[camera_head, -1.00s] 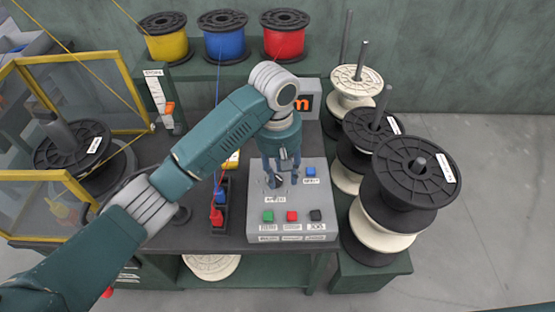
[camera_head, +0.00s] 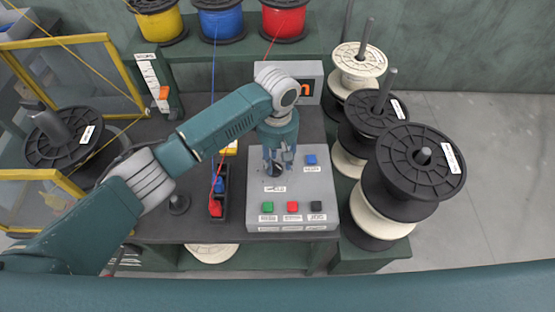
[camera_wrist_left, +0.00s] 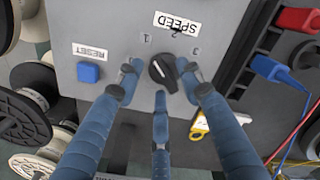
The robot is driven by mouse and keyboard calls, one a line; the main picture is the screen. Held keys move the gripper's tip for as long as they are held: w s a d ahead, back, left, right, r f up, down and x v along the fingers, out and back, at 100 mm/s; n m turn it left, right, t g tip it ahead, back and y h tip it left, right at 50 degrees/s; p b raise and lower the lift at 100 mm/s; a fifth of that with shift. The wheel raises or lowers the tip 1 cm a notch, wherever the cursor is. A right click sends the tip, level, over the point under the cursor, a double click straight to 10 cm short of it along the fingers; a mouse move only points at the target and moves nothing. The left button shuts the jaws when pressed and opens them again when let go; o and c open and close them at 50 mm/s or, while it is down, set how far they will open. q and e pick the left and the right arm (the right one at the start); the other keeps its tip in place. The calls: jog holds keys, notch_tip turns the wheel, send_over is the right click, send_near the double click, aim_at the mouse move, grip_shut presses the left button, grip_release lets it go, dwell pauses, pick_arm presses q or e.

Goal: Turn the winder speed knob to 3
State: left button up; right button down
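The speed knob (camera_wrist_left: 163,72) is a round black knob with a white pointer line, on the grey control panel (camera_wrist_left: 100,35). In the left wrist view its line seems to point up and left, nearer the 1 than the 3. The SPEED label (camera_wrist_left: 178,23) and the numbers read upside down. My left gripper (camera_wrist_left: 158,75) has its blue fingers spread around the knob; the right-hand finger is very close, contact unclear. In the head view my left gripper (camera_head: 279,172) is over the upper panel (camera_head: 320,190) and hides most of the knob. My right gripper is not in view.
A blue reset button (camera_wrist_left: 88,72) sits beside the knob. Green (camera_head: 267,207), red (camera_head: 292,207) and black (camera_head: 316,206) buttons line the panel's front. A display box (camera_head: 312,70) stands behind. Stacked spools (camera_head: 420,160) stand to the right; a yellow-framed guard (camera_head: 118,75) stands left.

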pick_arm(q)
jog(key=shift+s+f, duration=0.1)
jog(key=shift+f, duration=0.25)
grip_shut()
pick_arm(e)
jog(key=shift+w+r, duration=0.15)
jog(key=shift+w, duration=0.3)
